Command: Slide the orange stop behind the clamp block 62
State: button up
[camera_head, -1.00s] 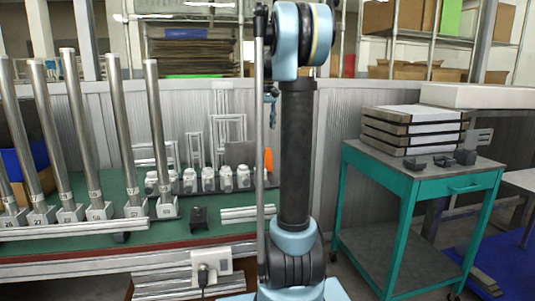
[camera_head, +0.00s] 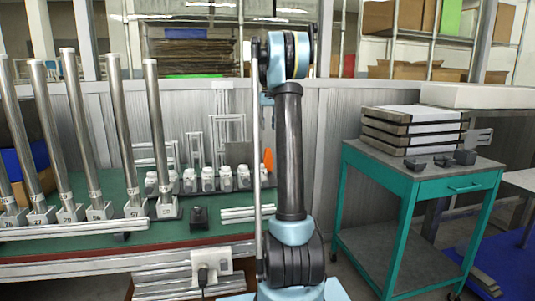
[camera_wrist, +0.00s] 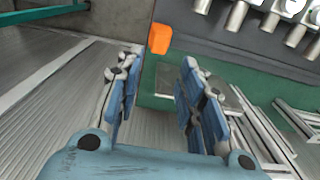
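The orange stop (camera_head: 268,161) shows beside my arm in the head view, at the right end of the workbench. In the wrist view the orange stop (camera_wrist: 159,38) lies ahead of the fingertips, near the green bench edge. My gripper (camera_wrist: 160,68) is open and empty, its two blue fingers apart with the stop beyond the gap. Clamp blocks stand in a row at the left of the bench, each with a tall metal tube; the rightmost block (camera_head: 167,208) carries a small number label. I cannot read which block is 62. My gripper is not clearly visible in the head view.
A teal cart (camera_head: 415,185) with stacked trays stands to the right.

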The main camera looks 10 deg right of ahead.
send_near(268, 160)
jog(key=f, duration=0.1)
jog(key=w+f, duration=0.1)
jog(key=f, duration=0.3)
jog(key=shift+w+d+f, duration=0.2)
jog(key=shift+w, duration=0.15)
jog(key=shift+c, duration=0.6)
grip_shut()
